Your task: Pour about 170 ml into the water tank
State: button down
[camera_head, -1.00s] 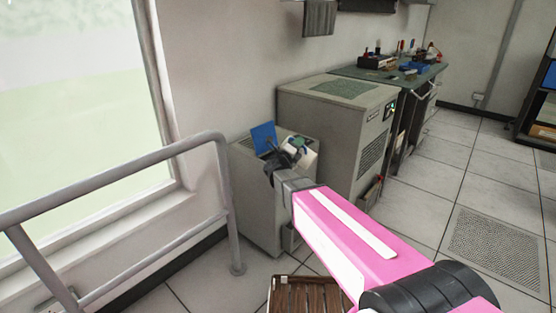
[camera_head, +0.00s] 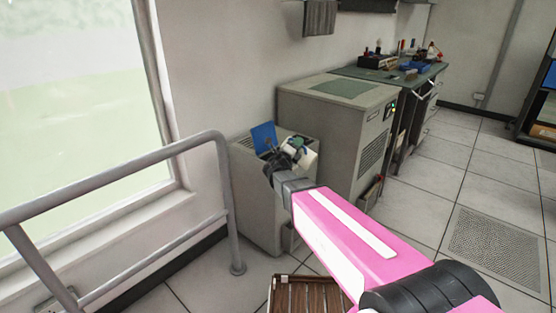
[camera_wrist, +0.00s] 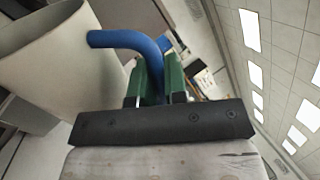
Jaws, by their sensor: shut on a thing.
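A cream jug (camera_wrist: 45,60) with a blue handle (camera_wrist: 128,40) is in my gripper (camera_wrist: 158,72). The green fingers are shut on the handle, and the jug lies tilted in the wrist view. In the head view my gripper (camera_head: 297,145) and a small part of the jug (camera_head: 307,159) are above a low grey cabinet (camera_head: 258,205) with a raised blue flap (camera_head: 263,138). This cabinet appears to be the water tank. Its opening, the jug's mouth and any water are hidden or too small to tell.
A taller grey cabinet (camera_head: 345,125) stands directly right of the low one. A workbench (camera_head: 425,74) with tools is behind it. A metal railing (camera_head: 120,185) runs along the window at left. A slatted wooden crate (camera_head: 305,295) is on the floor at the front.

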jog(key=shift+w+a+n, duration=0.1)
jog(key=shift+a+n, duration=0.1)
jog(key=shift+n, duration=0.2)
dwell(0.4)
jog(key=shift+w+a+r+n+t+y, duration=0.35)
jog(key=shift+a+r+n+t, duration=0.2)
jog(key=shift+a+n, duration=0.2)
dwell(1.5)
